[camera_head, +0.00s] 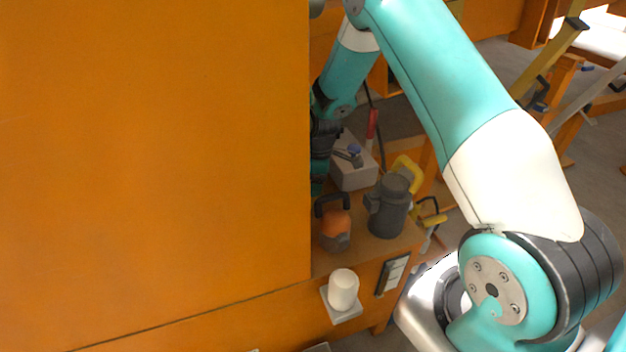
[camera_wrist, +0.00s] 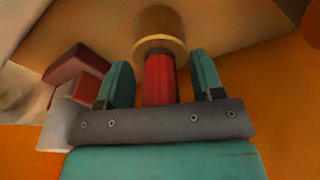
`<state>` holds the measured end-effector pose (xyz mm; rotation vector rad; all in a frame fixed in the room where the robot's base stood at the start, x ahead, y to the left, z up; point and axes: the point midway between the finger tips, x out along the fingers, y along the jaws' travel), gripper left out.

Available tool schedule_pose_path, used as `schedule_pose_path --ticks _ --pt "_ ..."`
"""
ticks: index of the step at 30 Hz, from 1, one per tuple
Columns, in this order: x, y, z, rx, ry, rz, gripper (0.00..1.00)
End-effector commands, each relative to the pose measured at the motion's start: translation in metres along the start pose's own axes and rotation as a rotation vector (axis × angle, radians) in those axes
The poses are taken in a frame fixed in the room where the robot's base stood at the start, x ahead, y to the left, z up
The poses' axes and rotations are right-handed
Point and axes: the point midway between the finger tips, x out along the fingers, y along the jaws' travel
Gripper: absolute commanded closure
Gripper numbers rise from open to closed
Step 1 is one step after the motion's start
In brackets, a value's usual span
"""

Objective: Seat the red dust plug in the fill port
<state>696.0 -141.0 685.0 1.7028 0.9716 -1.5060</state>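The red dust plug (camera_wrist: 159,80) shows in the wrist view as a red cylinder between my gripper's two teal fingers. My gripper (camera_wrist: 161,64) is open, with a visible gap between each finger and the plug. The plug's far end meets a brass-coloured round collar (camera_wrist: 160,25), which looks like the fill port. The two look in line, but I cannot tell how deep the plug sits. In the head view the orange panel hides the plug, the port and my fingertips.
A red-and-grey block (camera_wrist: 80,78) lies left of the fingers. In the head view, a large orange panel (camera_head: 150,140) fills the left. A grey box (camera_head: 352,170), a dark jug (camera_head: 389,208) and an orange item with a black handle (camera_head: 335,228) crowd the shelf beside my arm.

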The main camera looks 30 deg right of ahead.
Motion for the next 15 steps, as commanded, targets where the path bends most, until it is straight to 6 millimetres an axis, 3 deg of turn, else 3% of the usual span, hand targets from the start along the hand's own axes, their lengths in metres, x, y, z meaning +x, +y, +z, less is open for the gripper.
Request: schedule_pose_path --ticks 9,15 --pt "-0.004 0.000 0.000 0.000 0.000 0.000 0.39" --pt "-0.036 0.001 0.000 0.001 0.002 0.004 0.39"
